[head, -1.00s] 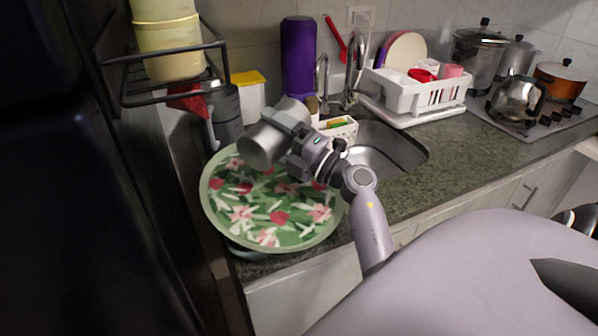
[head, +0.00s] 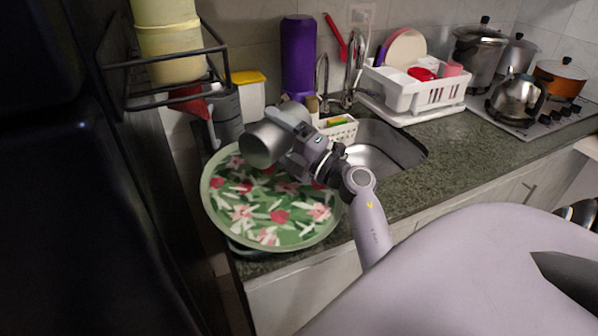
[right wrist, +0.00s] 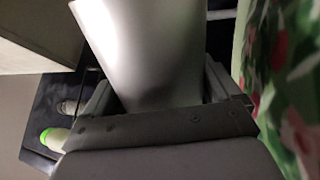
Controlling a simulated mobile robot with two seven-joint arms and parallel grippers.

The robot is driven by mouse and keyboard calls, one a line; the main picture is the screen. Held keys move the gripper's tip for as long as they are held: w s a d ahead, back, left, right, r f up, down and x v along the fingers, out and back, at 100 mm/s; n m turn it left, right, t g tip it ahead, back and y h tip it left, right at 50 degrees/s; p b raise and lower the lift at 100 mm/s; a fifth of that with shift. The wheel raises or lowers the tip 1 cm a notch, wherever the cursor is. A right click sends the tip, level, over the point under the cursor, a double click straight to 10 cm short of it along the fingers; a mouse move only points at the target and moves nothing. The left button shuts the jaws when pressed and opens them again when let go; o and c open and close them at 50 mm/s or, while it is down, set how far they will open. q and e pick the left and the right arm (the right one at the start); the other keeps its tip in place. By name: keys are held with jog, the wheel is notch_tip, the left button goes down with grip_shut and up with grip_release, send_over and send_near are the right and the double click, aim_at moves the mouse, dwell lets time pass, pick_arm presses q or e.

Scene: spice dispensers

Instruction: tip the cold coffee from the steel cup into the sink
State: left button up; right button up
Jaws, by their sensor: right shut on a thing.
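The steel cup (head: 264,146) is tilted well over on its side above the flowered green tray, left of the sink. My right gripper (head: 293,128) is shut on it. The cup also fills the middle of the right wrist view (right wrist: 150,50), between the fingers. Its inside and any coffee are hidden. The sink (head: 385,148) is a steel basin in the counter, to the right of my right gripper and partly behind my arm. My left gripper is not in view.
The round flowered tray (head: 270,240) lies at the counter's left end. A purple bottle (head: 298,58), a white caddy (head: 338,130) and the faucet (head: 352,75) stand behind. A white dish rack (head: 415,92) is right of the sink. A black wire rack (head: 165,92) hangs at left.

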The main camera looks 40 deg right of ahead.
jog(key=shift+d+m, duration=0.2)
jog(key=shift+m, duration=0.4)
